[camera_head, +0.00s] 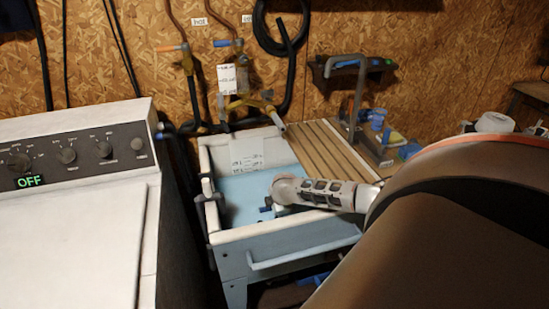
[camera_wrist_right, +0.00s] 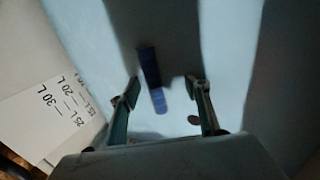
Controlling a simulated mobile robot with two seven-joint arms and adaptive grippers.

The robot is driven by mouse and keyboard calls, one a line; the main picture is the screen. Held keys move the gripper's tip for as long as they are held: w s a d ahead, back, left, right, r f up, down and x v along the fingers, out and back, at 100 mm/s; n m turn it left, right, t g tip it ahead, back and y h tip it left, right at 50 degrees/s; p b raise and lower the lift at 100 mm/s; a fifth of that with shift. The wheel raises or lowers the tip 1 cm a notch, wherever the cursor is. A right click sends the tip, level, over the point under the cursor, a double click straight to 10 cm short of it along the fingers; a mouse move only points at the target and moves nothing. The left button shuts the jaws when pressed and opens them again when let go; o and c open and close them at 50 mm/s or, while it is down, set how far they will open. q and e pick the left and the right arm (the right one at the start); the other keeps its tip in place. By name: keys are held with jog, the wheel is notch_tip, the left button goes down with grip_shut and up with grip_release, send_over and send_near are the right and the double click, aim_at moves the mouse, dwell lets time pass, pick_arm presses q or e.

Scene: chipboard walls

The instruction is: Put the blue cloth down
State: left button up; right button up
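My right arm reaches in from the right in the head view, and its gripper (camera_head: 268,208) is down inside the light-blue sink (camera_head: 290,222). In the right wrist view the two fingers (camera_wrist_right: 163,88) stand apart. A narrow blue strip (camera_wrist_right: 150,68) shows between and beyond them, touching neither finger as far as I can see. It is dark in the shadow and brighter at its lower end. I cannot tell for sure that it is the blue cloth. My left gripper is not in view.
A white washing machine (camera_head: 85,240) stands left of the sink. A slatted wooden board (camera_head: 325,148) lies at the sink's right, beside a metal stand (camera_head: 357,100) and small blue items (camera_head: 375,117). Pipes and taps (camera_head: 240,95) hang above. A scale label (camera_wrist_right: 55,108) marks the sink wall.

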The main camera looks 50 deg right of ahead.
jog(key=shift+r, duration=0.1)
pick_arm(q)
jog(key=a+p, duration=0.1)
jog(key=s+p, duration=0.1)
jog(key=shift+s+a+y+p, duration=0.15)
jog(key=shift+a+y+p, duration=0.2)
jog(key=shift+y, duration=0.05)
pick_arm(e)
jog(key=v, duration=1.2)
